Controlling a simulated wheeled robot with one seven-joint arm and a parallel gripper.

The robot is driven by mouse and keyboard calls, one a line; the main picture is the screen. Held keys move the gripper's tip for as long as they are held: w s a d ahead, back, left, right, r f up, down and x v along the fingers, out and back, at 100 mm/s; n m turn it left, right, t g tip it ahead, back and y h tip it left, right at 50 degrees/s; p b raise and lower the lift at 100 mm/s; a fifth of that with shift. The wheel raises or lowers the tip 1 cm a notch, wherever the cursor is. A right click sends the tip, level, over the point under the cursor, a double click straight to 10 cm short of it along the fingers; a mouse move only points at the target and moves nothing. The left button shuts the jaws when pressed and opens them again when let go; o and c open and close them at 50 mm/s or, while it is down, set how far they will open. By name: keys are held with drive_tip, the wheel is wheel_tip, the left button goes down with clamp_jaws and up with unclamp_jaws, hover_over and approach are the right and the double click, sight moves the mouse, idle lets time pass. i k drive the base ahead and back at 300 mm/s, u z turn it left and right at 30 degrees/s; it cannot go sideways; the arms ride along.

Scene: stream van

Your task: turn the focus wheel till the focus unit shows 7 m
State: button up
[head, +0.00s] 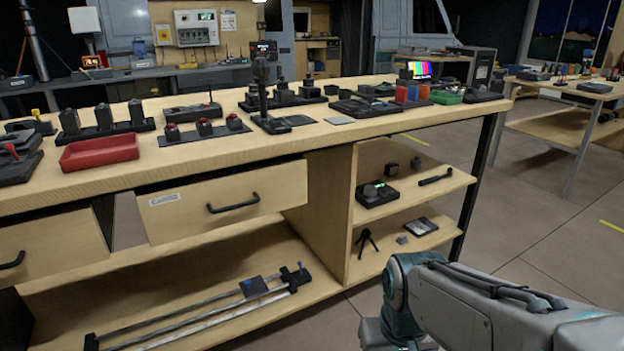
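A small dark unit (377,194) with a round grey knob and a small lit green display sits on the upper shelf, under the right end of the wooden bench. It looks like the focus unit with its wheel, but the display is too small to read. Part of my arm reaches in at the lower right, in front of and below the shelves. My gripper is not in view, and nothing of mine is seen touching the unit.
A small black block (391,169) and a black handle-like bar (436,177) share that shelf. The lower shelf holds a small tripod (367,241) and a flat panel (420,226). A drawer (212,207) stands partly open at left. The floor (548,240) at right is clear.

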sight(369, 190)
drive_tip(key=u, duration=0.15)
drive_tip(key=i, duration=0.75)
drive_tip(key=z, duration=0.55)
drive_tip(key=i, duration=0.55)
drive_tip(key=z, duration=0.45)
